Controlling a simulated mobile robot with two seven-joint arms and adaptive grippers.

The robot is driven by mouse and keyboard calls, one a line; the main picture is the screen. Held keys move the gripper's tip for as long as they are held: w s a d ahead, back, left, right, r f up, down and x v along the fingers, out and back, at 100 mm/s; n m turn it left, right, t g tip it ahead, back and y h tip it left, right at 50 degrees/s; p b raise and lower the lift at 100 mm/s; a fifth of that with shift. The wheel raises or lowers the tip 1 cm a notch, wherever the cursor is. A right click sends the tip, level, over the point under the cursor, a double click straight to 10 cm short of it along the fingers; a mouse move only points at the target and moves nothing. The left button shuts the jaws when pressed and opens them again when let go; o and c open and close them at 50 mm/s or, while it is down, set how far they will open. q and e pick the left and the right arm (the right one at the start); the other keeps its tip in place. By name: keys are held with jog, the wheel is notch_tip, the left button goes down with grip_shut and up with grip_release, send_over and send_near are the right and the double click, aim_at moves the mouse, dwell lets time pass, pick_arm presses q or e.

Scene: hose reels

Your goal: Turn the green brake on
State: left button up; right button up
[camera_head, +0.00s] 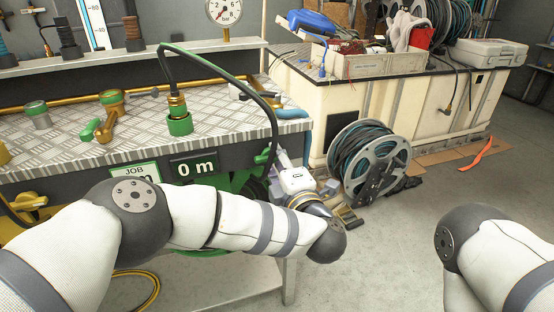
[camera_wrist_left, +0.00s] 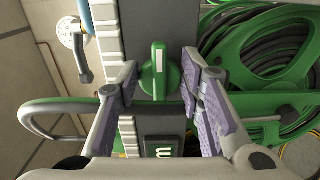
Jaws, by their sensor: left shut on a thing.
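The green brake (camera_wrist_left: 160,72) is a rounded knob with a pale stripe on the dark bench front in the left wrist view. In the head view my left gripper (camera_head: 280,160) is at the right end of the bench front, beside the green brake (camera_head: 262,156), which is partly hidden there. My right gripper is out of view; only part of the right arm shows.
A green hose reel (camera_wrist_left: 265,60) is right of the brake in the left wrist view. The metal bench top (camera_head: 70,150) bears green-banded brass fittings. A grey hose reel (camera_head: 368,160) stands on the floor by a cluttered cabinet. Open floor (camera_head: 390,240) lies at the right.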

pick_arm(q)
jog(key=shift+f, duration=0.1)
jog(key=o, duration=1.1)
jog(key=shift+c, duration=0.2)
jog(key=shift+s, duration=0.1)
jog(key=v, duration=1.2)
